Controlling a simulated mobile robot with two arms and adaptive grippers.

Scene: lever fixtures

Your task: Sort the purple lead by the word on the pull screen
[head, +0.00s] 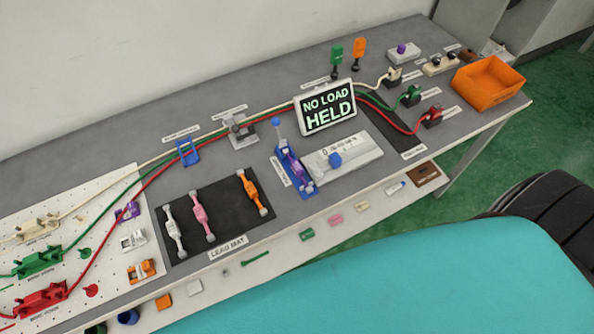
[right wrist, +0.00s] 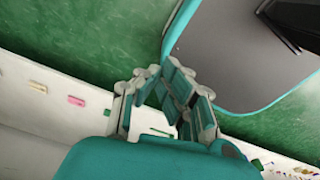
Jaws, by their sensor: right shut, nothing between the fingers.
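The pull screen (head: 328,112) stands tilted near the middle of the bench and reads "NO LOAD HELD" in green letters. The purple lead (head: 297,172) appears to lie in the blue fixture (head: 281,150) just left of the grey slide plate (head: 345,158). The black lead mat (head: 231,213) carries a white lead (head: 174,229), a pink lead (head: 203,217) and an orange lead (head: 253,191). My right gripper (right wrist: 164,80) is shut and empty in the right wrist view, off the bench over the green floor side. My left gripper is not in view.
An orange bin (head: 488,84) stands at the bench's far right. A white pegboard (head: 75,245) with clips fills the left end; a purple clip (head: 127,211) is on it. Red, green and white cables run along the bench. A lower shelf (head: 330,222) holds small parts.

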